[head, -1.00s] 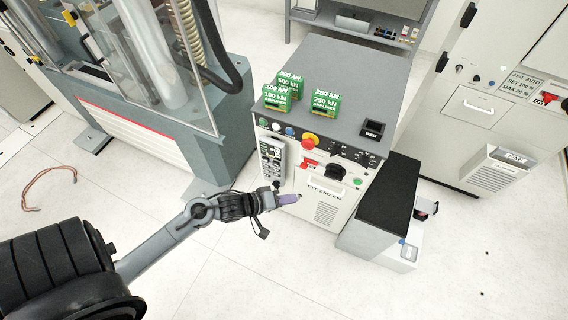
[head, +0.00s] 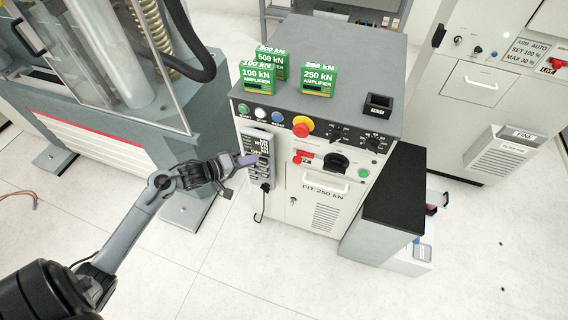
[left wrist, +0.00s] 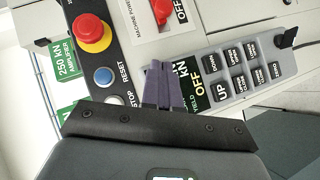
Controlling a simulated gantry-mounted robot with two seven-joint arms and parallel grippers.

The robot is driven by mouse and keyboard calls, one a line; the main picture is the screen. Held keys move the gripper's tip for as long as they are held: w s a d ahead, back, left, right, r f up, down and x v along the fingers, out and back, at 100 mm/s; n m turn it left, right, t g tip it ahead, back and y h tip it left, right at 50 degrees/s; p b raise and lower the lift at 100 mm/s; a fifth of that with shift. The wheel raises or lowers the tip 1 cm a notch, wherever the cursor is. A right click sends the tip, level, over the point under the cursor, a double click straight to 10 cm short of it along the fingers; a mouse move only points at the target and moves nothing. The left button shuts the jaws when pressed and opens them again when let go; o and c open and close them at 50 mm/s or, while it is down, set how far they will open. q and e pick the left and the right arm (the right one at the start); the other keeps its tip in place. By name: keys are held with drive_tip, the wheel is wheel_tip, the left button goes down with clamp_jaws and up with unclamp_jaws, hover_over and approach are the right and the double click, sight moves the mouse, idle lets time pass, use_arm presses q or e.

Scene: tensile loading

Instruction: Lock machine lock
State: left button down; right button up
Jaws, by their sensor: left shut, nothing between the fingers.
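The control cabinet (head: 307,208), labelled FIT 250 kN, stands in the middle of the head view. A handset (head: 262,183) with a keypad hangs on its front left. In the left wrist view the handset keys (left wrist: 236,72) include UP and DOWN, beside a dark display reading OFF. My left gripper (head: 248,160) is shut and empty, its purple fingertips in front of the handset's upper part. In the left wrist view the fingers (left wrist: 160,84) overlap the display's edge; I cannot tell whether they touch. No part is clearly marked as the machine lock. My right gripper is not in view.
The cabinet front carries a red emergency button (head: 302,126), a red power switch (head: 302,157) marked OFF and a black rotary handle (head: 336,162). Green amplifier boxes (head: 318,80) stand on top. A black-topped unit (head: 396,188) adjoins at right. The floor in front is clear.

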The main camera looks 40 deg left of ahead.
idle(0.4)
use_arm(q)
drive_tip(key=s+d+b+x, duration=0.1)
drive_tip(key=d+b+x, duration=0.1)
drive_tip(key=x, duration=1.1)
drive_tip(key=shift+f+b, duration=0.4)
drive_tip(key=shift+b, duration=0.4)
drive_tip(key=shift+s+d, duration=0.1)
drive_tip(key=shift+d, duration=0.05)
